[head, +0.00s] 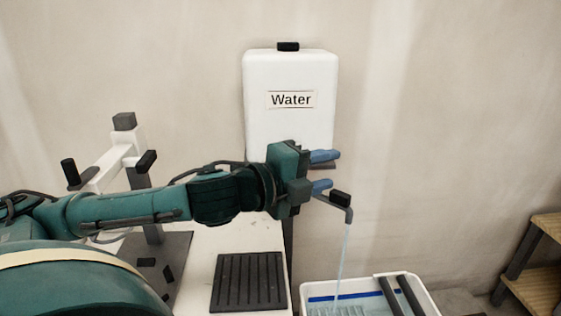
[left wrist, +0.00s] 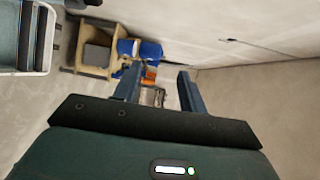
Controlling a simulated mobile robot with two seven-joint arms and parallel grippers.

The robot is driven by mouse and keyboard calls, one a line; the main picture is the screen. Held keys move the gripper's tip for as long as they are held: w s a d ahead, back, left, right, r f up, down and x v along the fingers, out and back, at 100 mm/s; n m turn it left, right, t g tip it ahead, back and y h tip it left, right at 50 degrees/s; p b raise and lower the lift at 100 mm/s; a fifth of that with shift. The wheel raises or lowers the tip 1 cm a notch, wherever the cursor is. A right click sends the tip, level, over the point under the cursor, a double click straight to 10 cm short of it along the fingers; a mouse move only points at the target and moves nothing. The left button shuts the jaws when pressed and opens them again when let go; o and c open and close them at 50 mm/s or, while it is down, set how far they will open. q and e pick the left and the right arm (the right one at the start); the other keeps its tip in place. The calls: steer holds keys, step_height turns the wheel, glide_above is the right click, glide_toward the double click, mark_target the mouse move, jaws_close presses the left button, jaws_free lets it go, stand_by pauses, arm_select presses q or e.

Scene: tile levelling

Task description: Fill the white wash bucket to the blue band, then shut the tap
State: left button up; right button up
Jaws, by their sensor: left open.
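The white wash bucket (head: 429,298) is at the bottom of the head view, cut off by the frame edge. A blue band (head: 352,296) runs along its inner far wall, and what shows of the water lies just below it. The tap (head: 341,199) has a dark handle and a grey spout; a thin water stream (head: 345,245) falls from it into the bucket. My left gripper (head: 326,171) is open and empty, just above and left of the tap handle. Its two fingers also show apart in the left wrist view (left wrist: 159,88). My right gripper is not in view.
A white tank (head: 290,126) labelled Water is on the wall side behind my left gripper. A dark ribbed mat (head: 249,282) lies on the white worktop (head: 222,238). Wooden shelving (head: 537,285) stands at right.

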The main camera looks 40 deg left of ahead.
arm_select(q)
steer(key=s+a+f+n+t+y, duration=0.1)
steer(key=s+a+f+n+y, duration=0.2)
steer(key=a+n, duration=0.65)
steer(key=s+a+f+n+y, duration=0.1)
steer(key=a+f+n+y, duration=0.35)
steer(key=n, duration=1.05)
steer(key=shift+y, duration=0.45)
steer(key=x, duration=0.4)
steer(key=p+x, duration=0.1)
steer(key=x, duration=0.3)
steer(key=r+p+x, duration=0.1)
steer(key=x, duration=0.4)
steer(key=shift+d, duration=0.25)
steer(key=shift+c, duration=0.5)
jaws_close()
